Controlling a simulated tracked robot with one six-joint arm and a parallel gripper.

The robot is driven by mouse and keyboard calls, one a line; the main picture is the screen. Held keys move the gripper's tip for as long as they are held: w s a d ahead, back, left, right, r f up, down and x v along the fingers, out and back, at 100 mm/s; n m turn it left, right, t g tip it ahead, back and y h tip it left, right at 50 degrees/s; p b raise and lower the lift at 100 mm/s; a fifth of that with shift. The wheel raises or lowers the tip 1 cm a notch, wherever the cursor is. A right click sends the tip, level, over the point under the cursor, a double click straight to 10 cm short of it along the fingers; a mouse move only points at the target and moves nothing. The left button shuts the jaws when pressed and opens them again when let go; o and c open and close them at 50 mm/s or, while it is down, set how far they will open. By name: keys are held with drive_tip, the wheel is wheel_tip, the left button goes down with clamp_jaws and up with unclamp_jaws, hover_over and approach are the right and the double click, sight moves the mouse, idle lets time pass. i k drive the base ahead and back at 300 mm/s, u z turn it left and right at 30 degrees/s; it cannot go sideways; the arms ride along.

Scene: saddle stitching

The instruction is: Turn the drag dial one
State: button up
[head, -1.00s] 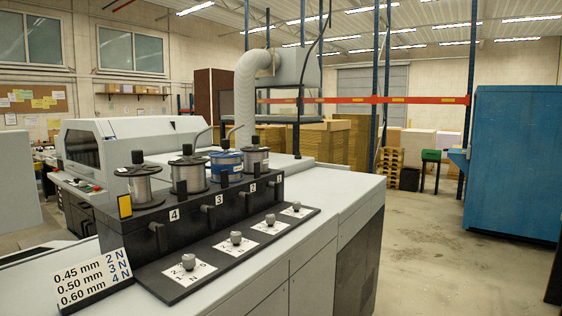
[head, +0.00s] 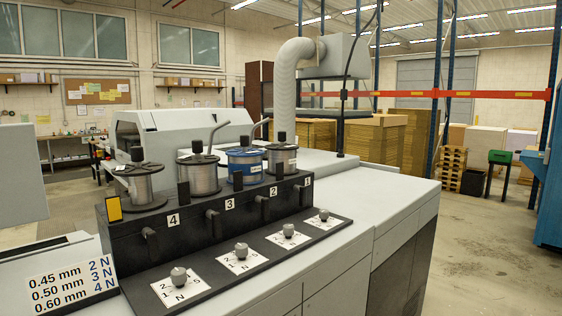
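A row of small grey drag dials on white scale plates runs along the black base strip of the machine. The dial at the far right end (head: 323,215) is below the label 1 (head: 308,181); its setting is too small to read. The other dials are below label 2 (head: 288,230), label 3 (head: 241,250) and label 4 (head: 180,278). Wire spools stand behind, including a blue one (head: 245,167). A sign (head: 72,282) at the left reads 0.45 mm 2 N, 0.50 mm 3 N, 0.60 mm 4 N. My gripper is not in view.
The light grey machine top (head: 385,205) is clear right of the dials. Small black levers (head: 150,243) project from the black housing near the dials. A ducted unit (head: 335,62) stands behind. Open concrete floor (head: 480,240) lies to the right.

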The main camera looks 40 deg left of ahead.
sight(324, 213)
drive_tip(key=u, duration=0.35)
drive_tip(key=i, duration=0.6)
drive_tip(key=u, duration=0.95)
drive_tip(key=i, duration=0.6)
drive_tip(key=u, duration=0.35)
